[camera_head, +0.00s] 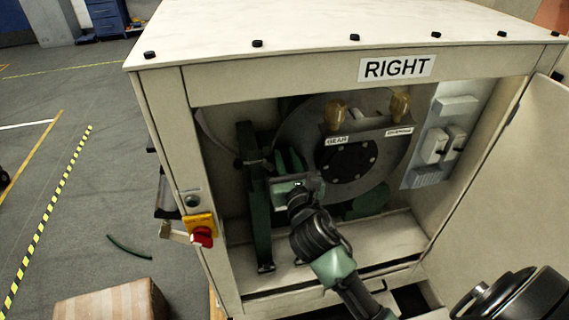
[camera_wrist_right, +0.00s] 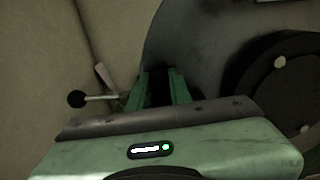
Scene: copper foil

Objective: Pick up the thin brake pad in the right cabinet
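My right gripper (camera_head: 290,160) reaches inside the cabinet labelled RIGHT, in front of the large grey disc (camera_head: 285,127) and beside a dark green upright frame (camera_head: 257,215). In the right wrist view its two green fingers (camera_wrist_right: 158,76) stand apart, with a dark gap between them. I cannot make out a brake pad in the gap; the thin brake pad is not clearly recognisable in either view. A small pinkish piece (camera_wrist_right: 103,75) shows left of the fingers, beside a lever with a black knob (camera_wrist_right: 77,99). My left gripper is out of view.
The cabinet (camera_head: 165,130) is open, its door (camera_head: 510,190) swung out to the right. Gold knobs (camera_head: 335,114) and a switch panel (camera_head: 440,140) lie right of my gripper. A red and yellow switch (camera_head: 202,234) is on the left post. A box (camera_head: 112,303) stands lower left.

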